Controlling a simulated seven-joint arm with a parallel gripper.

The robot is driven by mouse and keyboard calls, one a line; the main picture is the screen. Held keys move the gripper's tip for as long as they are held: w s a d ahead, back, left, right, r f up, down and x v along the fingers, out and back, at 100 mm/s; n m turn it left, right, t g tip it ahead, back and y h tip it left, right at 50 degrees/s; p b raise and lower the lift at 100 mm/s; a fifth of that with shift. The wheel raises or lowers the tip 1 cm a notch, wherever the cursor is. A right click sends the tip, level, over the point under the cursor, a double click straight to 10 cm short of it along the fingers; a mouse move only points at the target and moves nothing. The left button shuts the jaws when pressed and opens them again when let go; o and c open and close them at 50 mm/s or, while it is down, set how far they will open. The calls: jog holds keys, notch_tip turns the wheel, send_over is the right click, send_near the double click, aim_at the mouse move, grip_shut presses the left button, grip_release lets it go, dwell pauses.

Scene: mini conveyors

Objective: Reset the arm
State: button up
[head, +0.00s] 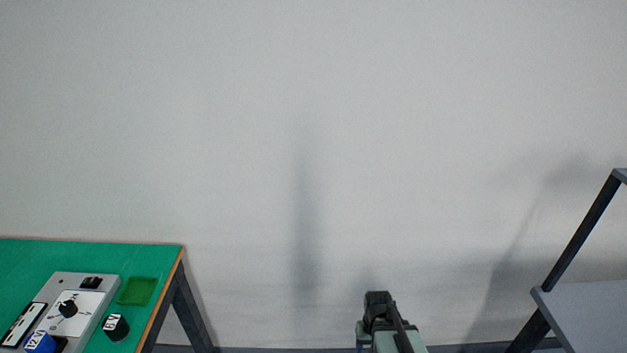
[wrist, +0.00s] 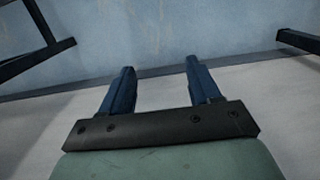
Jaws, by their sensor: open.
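My gripper (wrist: 160,65) shows in the wrist view with its two dark blue fingers spread well apart. Nothing is between them; behind them are the floor and the bluish-grey wall. In the head view my arm's dark and pale green end (head: 385,322) stands at the bottom, right of centre, in front of the wall. The fingers cannot be made out there. It is apart from the green table (head: 125,258) at the left and the grey shelf at the right.
The green table bears a grey control box (head: 93,297) with a black knob, a black-and-white block (head: 115,326), a blue block (head: 41,343) and a green square (head: 138,291). A dark-framed grey shelf (head: 595,303) stands at the right. The space between is clear.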

jog(key=s+f+g, duration=0.2)
jog(key=s+f, duration=0.5)
jog(key=s, duration=0.5)
jog(key=s+f+g, duration=0.3)
jog(key=s+f, duration=0.5)
jog(key=s, duration=0.5)
jog(key=shift+s+f+g, duration=0.15)
jog(key=shift+f+g, duration=0.05)
jog(key=shift+g, duration=0.1)
